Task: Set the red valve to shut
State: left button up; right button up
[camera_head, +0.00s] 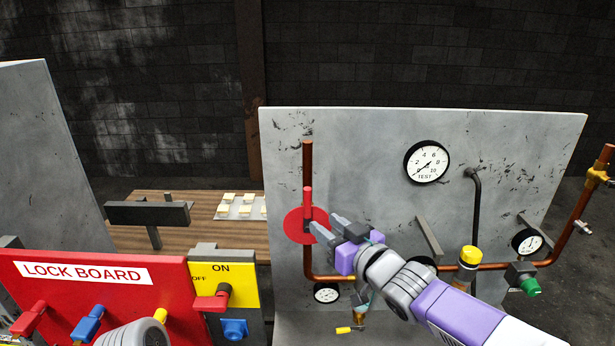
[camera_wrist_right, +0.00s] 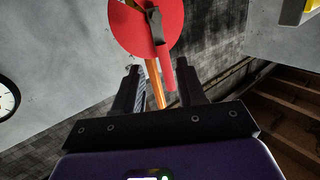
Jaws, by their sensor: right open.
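The red valve has a round red disc (camera_head: 296,226) and a red lever (camera_head: 308,200) on the upright copper pipe at the left of the grey panel. The lever points up, in line with the pipe. My right gripper (camera_head: 318,228) is open beside the disc, its fingers pointing left towards the valve hub. In the right wrist view the disc (camera_wrist_right: 133,28) is beyond the fingertips (camera_wrist_right: 158,72), and the lever (camera_wrist_right: 167,72) shows between them; I cannot tell whether they touch. My left gripper is not in view.
A pressure gauge (camera_head: 427,162) and a black pipe (camera_head: 478,215) are on the panel right of the valve. A yellow-capped fitting (camera_head: 469,256) stands near my right arm. The red lock board (camera_head: 90,290) and a yellow ON/OFF switch box (camera_head: 240,285) are at the lower left.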

aim_at(310, 196)
jog(key=shift+n+t+y, duration=0.3)
jog(key=shift+n, duration=0.1)
jog(key=shift+w+a+r+b, duration=0.15)
jog(key=shift+w+a+r, duration=0.6)
jog(key=shift+w, duration=0.2)
jog(key=shift+w+a+r+b, duration=0.1)
jog(key=shift+w+a+r, duration=0.65)
jog(key=shift+w, duration=0.15)
jog(key=shift+w+a+r+b, duration=0.15)
jog(key=shift+w+a+r, duration=0.6)
jog(key=shift+w, duration=0.2)
jog(key=shift+c, duration=0.3)
grip_shut()
